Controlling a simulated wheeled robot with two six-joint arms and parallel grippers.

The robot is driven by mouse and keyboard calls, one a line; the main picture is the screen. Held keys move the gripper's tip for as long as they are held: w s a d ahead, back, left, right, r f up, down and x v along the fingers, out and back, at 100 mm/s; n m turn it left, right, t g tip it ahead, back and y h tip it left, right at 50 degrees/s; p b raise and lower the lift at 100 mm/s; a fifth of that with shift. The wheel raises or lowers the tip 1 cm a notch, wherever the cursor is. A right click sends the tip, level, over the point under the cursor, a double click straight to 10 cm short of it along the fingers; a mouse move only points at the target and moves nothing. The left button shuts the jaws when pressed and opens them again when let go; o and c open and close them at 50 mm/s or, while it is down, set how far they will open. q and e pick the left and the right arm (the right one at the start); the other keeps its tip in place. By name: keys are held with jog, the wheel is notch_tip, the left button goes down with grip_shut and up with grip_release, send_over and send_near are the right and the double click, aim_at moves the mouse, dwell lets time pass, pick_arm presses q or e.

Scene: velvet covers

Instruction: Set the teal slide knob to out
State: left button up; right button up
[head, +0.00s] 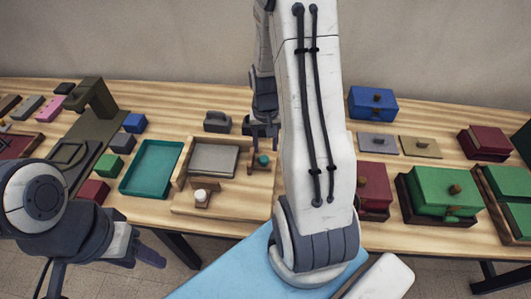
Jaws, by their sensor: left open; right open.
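The teal slide knob (263,160) is a small round knob on a wooden slide base (258,184), just left of my large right arm. My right gripper (262,136) points down just above and behind the knob, open, its fingers close to it. I cannot tell whether they touch the knob. Part of the slide is hidden by my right arm. My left gripper (149,257) is open and empty, low at the left in front of the table edge.
A teal tray (152,168) lies further left. A blue box (372,103) and a green box (443,188) stand right of my arm.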

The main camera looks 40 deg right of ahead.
aim_at(264, 159)
jog(key=shift+r, duration=2.55)
jog(key=s+a+r+n, duration=0.2)
jog(key=a+r+n, duration=0.15)
jog(key=a, duration=0.65)
jog(key=s+a+r+n, duration=0.2)
jog(key=a+r+n, duration=0.15)
jog(key=a, duration=0.65)
jog(key=s+a+r+n+y, duration=0.1)
jog(key=s+a+r+n, duration=0.1)
jog(key=s+a+n, duration=0.5)
jog(key=s+a, duration=0.2)
jog(key=s, duration=0.3)
jog(key=shift+s+r, duration=0.25)
jog(key=shift+d, duration=0.1)
